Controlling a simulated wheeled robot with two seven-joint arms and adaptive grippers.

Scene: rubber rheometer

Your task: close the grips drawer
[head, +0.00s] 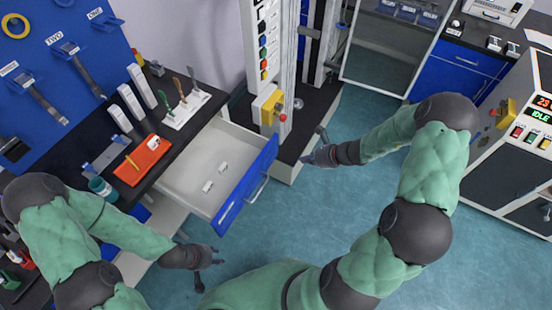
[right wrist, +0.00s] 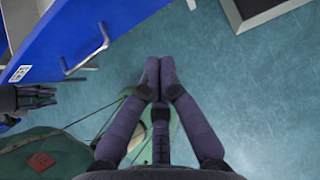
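The grips drawer (head: 230,196) is pulled out from under the dark bench, with a blue front and a silver bar handle (head: 257,188). Two small white pieces (head: 214,177) lie inside it. In the right wrist view the blue drawer front (right wrist: 58,38) and its handle (right wrist: 88,55) are at the upper left. My right gripper (head: 313,153) is right of the drawer front, apart from it, with its fingertips together and empty (right wrist: 159,78). My left gripper (head: 212,262) is below the drawer front, touching nothing; its finger gap is unclear.
The bench top holds an orange tray (head: 143,160) and a white stand with upright tools (head: 186,109). A tall test machine on a dark base (head: 306,130) stands just beyond the drawer. Blue-green floor (head: 330,215) is clear in front of the drawer.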

